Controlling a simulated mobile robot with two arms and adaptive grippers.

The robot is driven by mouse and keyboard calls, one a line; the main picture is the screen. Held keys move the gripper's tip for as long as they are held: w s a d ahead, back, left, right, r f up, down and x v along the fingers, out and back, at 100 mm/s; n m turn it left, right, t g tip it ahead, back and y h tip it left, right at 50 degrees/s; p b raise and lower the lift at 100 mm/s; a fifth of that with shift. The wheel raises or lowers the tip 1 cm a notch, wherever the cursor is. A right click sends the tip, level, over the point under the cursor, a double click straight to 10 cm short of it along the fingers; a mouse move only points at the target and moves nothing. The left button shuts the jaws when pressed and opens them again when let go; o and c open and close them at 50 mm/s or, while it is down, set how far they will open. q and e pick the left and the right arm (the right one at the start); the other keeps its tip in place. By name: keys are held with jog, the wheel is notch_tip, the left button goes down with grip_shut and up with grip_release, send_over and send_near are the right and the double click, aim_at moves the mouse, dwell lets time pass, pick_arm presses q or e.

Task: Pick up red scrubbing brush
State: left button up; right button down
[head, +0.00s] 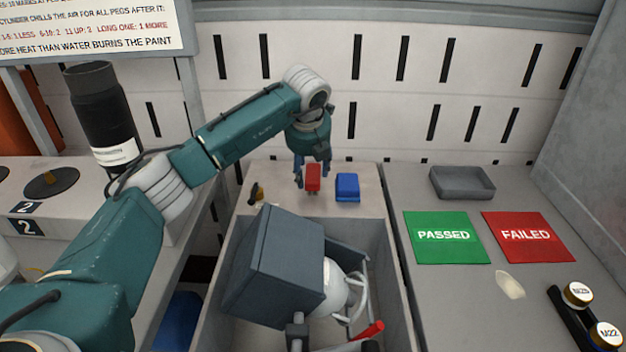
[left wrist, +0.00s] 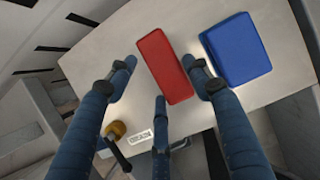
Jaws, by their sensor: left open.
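The red scrubbing brush (head: 313,181) shows as a small red block on the pale ledge behind the open bin. In the left wrist view, the red brush (left wrist: 165,67) is a long rounded block lying between my fingers. My left gripper (head: 312,168) points down at it from above. In the left wrist view, the gripper (left wrist: 159,63) has its fingers spread, one on each side of the brush and a third near its lower end. I cannot tell whether any finger touches it. Bristles are hidden. My right gripper does not show.
A blue block (head: 347,187) lies close to the right of the brush. A small yellow-and-black item (head: 257,192) stands to the left. The bin (head: 393,270) in front holds a large dark grey box (head: 270,262). A grey tray (head: 462,183) sits on the right table.

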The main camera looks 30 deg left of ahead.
pick_arm(q)
jog(key=shift+x, duration=1.05)
jog(key=c, duration=0.8)
